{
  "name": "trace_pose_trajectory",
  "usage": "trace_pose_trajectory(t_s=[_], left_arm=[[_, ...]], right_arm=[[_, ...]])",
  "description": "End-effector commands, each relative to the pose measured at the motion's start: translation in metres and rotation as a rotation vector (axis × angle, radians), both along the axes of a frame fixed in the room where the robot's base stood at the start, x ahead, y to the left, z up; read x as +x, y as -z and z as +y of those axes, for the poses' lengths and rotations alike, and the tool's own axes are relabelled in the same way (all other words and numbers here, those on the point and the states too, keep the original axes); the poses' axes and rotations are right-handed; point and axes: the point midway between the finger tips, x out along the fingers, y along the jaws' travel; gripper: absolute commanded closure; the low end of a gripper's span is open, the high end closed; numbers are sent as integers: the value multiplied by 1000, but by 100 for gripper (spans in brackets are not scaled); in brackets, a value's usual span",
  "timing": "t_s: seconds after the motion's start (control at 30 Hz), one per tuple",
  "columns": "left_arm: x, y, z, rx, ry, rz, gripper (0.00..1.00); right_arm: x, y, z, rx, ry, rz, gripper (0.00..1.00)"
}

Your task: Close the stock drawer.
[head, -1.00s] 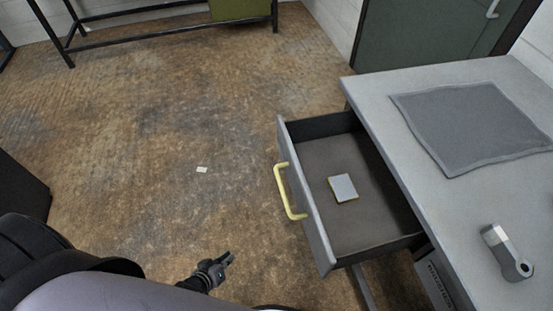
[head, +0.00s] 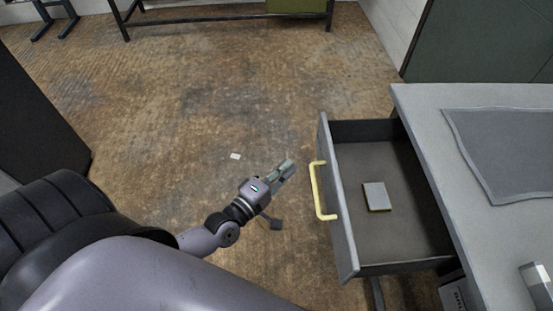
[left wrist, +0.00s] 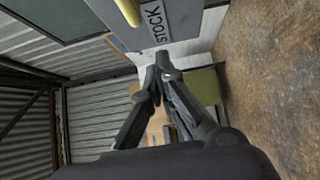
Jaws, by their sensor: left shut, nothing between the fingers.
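The stock drawer (head: 395,235) is pulled out from the desk, with its grey front (head: 338,215) facing left. A yellow handle (head: 316,190) is on that front. A small pale block (head: 376,196) lies inside the drawer. My left gripper (head: 288,167) is shut and empty, to the left of the handle and apart from it. In the left wrist view, the shut fingertips (left wrist: 160,72) are below the drawer front (left wrist: 125,32), which bears a label reading STOCK (left wrist: 156,22). Part of the yellow handle (left wrist: 128,10) shows at the top edge. My right gripper is not in view.
The desk (head: 425,110) stands at the right, with a grey mat (head: 500,150) and a metal object (head: 538,285) on top. A dark rack (head: 220,22) is at the back. The floor left of the drawer is clear except for a small pale scrap (head: 235,156).

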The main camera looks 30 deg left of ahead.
Motion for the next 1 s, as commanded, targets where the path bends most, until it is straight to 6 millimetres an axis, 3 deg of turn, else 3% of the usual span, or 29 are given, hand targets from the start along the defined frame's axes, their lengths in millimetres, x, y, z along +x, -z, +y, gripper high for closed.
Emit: trace_pose_trajectory(t_s=[0.13,0.3,0.5,1.0], left_arm=[[33,0,-6,-2,-1,-4,100],[49,-1,-26,-2,0,0,100],[57,0,-39,1,0,0,100],[59,0,-42,2,1,1,100]], right_arm=[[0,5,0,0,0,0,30],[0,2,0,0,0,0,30],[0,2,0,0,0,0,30],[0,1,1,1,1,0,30]])
